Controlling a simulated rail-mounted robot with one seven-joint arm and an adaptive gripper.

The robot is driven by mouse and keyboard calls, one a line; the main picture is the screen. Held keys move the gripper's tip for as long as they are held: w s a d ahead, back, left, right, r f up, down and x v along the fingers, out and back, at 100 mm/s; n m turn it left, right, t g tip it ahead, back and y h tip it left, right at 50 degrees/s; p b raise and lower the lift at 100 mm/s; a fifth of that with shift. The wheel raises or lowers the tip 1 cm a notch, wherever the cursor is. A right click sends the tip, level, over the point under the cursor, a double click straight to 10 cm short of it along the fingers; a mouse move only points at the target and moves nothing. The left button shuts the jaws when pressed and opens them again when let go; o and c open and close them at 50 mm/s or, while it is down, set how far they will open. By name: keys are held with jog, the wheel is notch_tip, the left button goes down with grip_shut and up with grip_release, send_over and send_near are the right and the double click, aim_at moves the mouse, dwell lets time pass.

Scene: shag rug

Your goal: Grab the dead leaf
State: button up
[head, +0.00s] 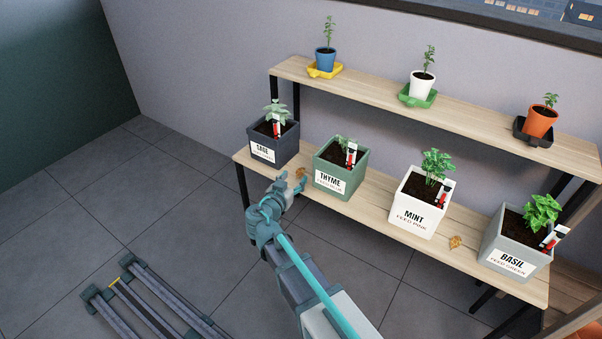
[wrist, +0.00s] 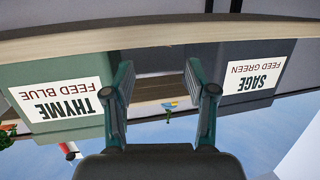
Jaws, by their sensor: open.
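A small brown dead leaf (head: 300,173) lies on the lower shelf between the sage planter (head: 271,149) and the thyme planter (head: 339,177). A second dead leaf (head: 455,242) lies on the same shelf between the mint planter (head: 413,212) and the basil planter. My gripper (head: 292,181) is at the shelf's front edge, close to the first leaf, with its fingers apart and nothing between them. In the upside-down wrist view my open gripper (wrist: 158,78) points at the gap between the thyme planter (wrist: 60,120) and the sage planter (wrist: 255,85). I cannot make out the leaf there.
The basil planter (head: 515,250) stands at the shelf's right end. The upper shelf (head: 380,92) holds blue, white and orange pots on small trays. Red-and-white markers stick up from the planters. A dark metal frame (head: 150,305) lies on the tiled floor at lower left.

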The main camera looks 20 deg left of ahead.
aim_at(300, 171)
jog(key=x, duration=0.5)
jog(key=shift+a+f, duration=0.1)
jog(key=shift+f, duration=0.2)
jog(key=shift+s, duration=0.1)
jog(key=shift+c, duration=0.2)
jog(key=c, duration=0.8)
